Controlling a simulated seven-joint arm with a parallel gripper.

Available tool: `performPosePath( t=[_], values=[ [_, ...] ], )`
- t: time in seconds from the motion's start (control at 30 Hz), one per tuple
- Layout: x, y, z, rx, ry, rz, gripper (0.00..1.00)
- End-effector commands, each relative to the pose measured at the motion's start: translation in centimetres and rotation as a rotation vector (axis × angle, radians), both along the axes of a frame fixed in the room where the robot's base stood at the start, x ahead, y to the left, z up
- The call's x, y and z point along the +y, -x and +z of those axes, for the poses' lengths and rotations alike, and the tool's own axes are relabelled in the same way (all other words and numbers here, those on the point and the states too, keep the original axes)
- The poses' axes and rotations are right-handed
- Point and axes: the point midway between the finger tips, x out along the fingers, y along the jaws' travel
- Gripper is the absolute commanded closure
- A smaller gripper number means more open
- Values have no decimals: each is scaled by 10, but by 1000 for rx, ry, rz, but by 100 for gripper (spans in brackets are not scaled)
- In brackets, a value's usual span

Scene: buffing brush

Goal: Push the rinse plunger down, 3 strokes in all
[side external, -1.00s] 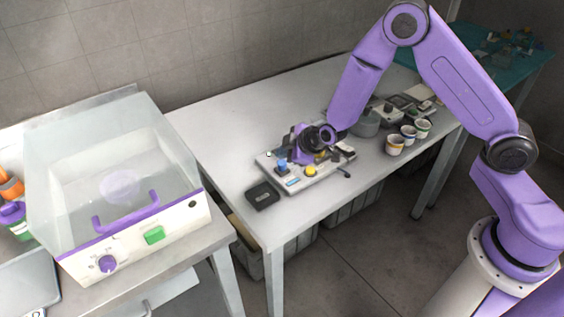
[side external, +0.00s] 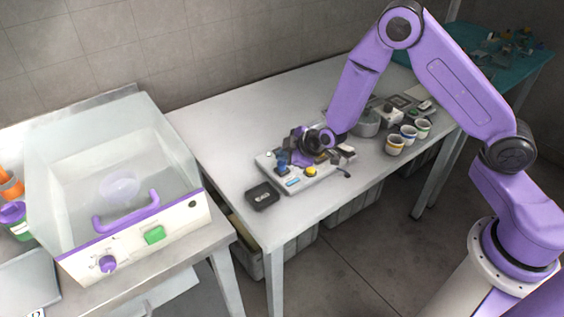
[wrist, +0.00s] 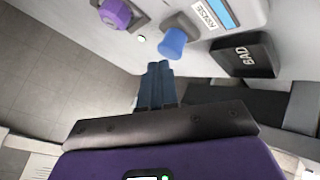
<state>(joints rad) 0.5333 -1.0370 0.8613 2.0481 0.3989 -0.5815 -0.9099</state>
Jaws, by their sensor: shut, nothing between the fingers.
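The blue rinse plunger (wrist: 173,43) stands out from a pale panel in the wrist view, beside an upside-down RINSE label (wrist: 203,17). My gripper (wrist: 159,68) is shut and empty, its two dark blue fingers side by side. The fingertips are close to the plunger's free end, with what looks like a small gap; I cannot tell if they touch. In the side view the grey-white control station (side external: 296,181) sits on the table, with my gripper (side external: 292,160) low over its left part. There the fingers and the plunger are small and hard to tell apart.
A black lettered box (wrist: 243,56) lies beside the station, and a purple knob (wrist: 115,13) is on the panel. The station has a yellow button (side external: 311,171). Several cups (side external: 395,145) and a grey pot (side external: 366,124) stand to the right.

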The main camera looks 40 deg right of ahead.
Motion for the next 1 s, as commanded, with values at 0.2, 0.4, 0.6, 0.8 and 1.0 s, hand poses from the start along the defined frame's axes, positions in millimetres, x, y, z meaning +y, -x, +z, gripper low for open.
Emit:
performPosePath(
  t=[0.2, 0.4, 0.6, 0.8, 1.0],
  values=[
    [0, 0, -1, 0, 1, 1, 100],
    [0, 0, -3, 0, 1, 1, 100],
    [0, 0, -5, 0, 1, 1, 100],
    [0, 0, -7, -1, 0, 1, 100],
    [0, 0, -9, -1, 0, 1, 100]
  ],
)
